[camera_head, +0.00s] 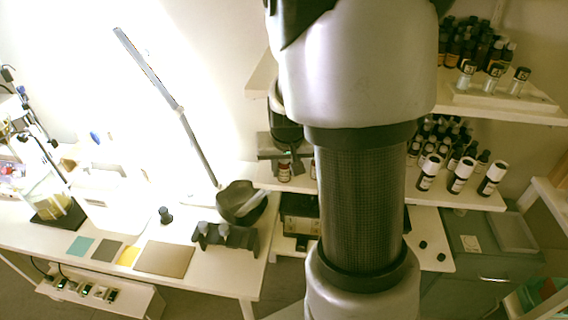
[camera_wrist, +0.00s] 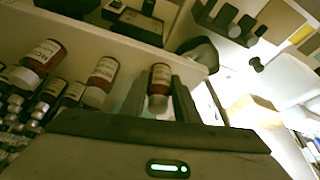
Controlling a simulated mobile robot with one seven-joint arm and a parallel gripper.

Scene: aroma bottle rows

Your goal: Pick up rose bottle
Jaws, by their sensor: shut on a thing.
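My gripper (camera_wrist: 163,97) is shut on a small bottle (camera_wrist: 160,80) with a dark reddish-brown body, a pale label and a white cap. In the wrist view the bottle sits between the two dark fingers, cap toward the palm. In the head view my gripper (camera_head: 290,160) is at the lower shelf, with the held bottle (camera_head: 285,173) just under the fingers. I cannot read its label, so I cannot confirm it is rose. I cannot tell whether it still touches the shelf.
Two similar bottles (camera_wrist: 101,80) (camera_wrist: 43,58) and several darker ones stand left of the held bottle in the wrist view. The white shelf (camera_wrist: 105,28) runs close beside them. In the head view, white-capped bottles (camera_head: 461,175) stand right of my arm, and a dark bowl (camera_head: 238,203) is left.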

